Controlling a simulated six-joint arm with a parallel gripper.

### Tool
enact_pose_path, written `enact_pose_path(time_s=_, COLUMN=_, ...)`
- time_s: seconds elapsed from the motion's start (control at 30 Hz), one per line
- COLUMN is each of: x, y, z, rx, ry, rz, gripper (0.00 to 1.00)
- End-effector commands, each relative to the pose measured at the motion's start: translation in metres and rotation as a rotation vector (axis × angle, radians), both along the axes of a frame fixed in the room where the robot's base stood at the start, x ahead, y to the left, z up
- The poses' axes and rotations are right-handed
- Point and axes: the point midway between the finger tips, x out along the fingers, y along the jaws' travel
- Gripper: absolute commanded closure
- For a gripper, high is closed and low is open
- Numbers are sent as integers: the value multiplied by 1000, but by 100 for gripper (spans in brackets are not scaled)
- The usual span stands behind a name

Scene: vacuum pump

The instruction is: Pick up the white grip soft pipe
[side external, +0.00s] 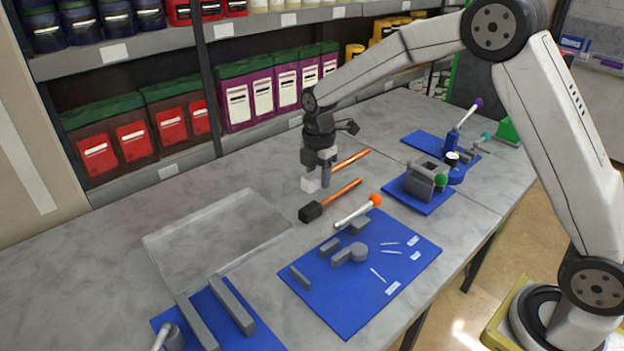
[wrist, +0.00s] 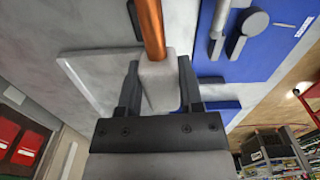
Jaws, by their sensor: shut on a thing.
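The white grip soft pipe has a white block grip (side external: 311,184) and a copper-orange pipe (side external: 351,161) pointing up and right in the side view. My gripper (side external: 326,178) is over the grip end, with its fingers shut on the white grip. In the wrist view the white grip (wrist: 160,84) sits between the two dark fingers of my gripper (wrist: 158,72). The copper pipe (wrist: 150,25) runs away toward the top edge. I cannot tell whether the pipe touches the table.
A similar copper pipe with a black grip (side external: 311,211) lies just in front on the grey table (side external: 210,185). A clear flat tray (side external: 215,235) is to the left. A blue mat with grey parts (side external: 335,305) is in front; more blue mats with fixtures stand right. Shelves line the back.

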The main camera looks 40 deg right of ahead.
Motion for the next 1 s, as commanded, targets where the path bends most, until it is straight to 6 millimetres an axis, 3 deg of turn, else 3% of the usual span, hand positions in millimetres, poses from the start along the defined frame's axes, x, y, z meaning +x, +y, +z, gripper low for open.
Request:
enact_pose_path(time_s=0.4, x=-32, y=-1, z=15, rx=0, ry=-2, rz=0, gripper=100)
enact_pose_path(time_s=1.0, x=-34, y=-1, z=16, rx=0, ry=-1, rz=0, gripper=100)
